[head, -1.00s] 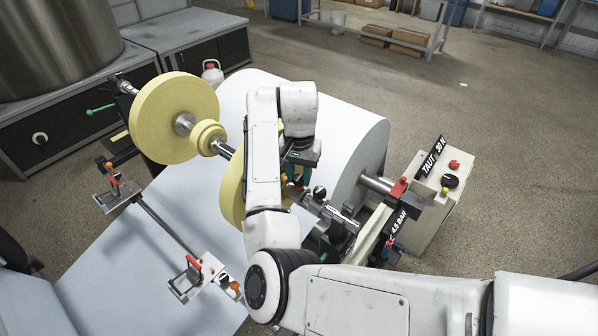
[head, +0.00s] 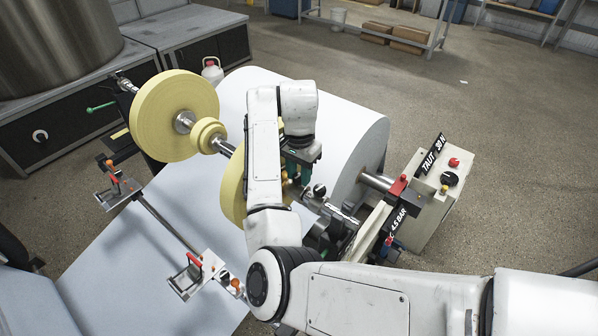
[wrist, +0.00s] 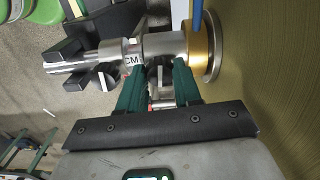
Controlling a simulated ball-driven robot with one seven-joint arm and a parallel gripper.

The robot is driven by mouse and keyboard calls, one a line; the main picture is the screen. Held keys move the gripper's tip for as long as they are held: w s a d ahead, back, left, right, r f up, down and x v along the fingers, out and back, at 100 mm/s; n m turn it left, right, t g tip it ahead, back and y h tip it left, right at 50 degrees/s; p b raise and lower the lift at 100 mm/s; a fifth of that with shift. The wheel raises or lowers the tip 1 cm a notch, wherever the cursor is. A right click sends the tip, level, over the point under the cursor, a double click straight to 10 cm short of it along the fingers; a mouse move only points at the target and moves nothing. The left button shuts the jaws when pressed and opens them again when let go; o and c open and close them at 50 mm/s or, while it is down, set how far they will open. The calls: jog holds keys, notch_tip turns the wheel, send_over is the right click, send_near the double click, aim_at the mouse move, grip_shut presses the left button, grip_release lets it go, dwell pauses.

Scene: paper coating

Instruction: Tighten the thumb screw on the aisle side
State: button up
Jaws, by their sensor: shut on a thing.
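My gripper (head: 300,166) is over the metal shaft, on the near side of the big white paper roll. In the wrist view its two green fingers (wrist: 160,72) reach to the shaft beside a brass collar (wrist: 201,48). They are shut on a small metal part between them, which I take for the thumb screw (wrist: 159,78). Most of it is hidden by the fingers. The steel shaft (wrist: 85,62) runs left from the collar, with a white lettered band on it. In the head view my arm hides part of the shaft and a yellow disc (head: 231,187).
A large yellow roll (head: 172,115) and a smaller one sit farther along the shaft. The white paper roll (head: 350,130) is just behind my gripper. A beige control box (head: 425,215) stands to the right. Open floor (head: 500,150) lies beyond it.

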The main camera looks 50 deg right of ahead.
aim_at(299, 176)
jog(key=o, duration=1)
jog(key=shift+o, duration=0.2)
notch_tip(299, 176, up, 11)
jog(key=shift+p, duration=0.4)
jog(key=shift+f, duration=0.1)
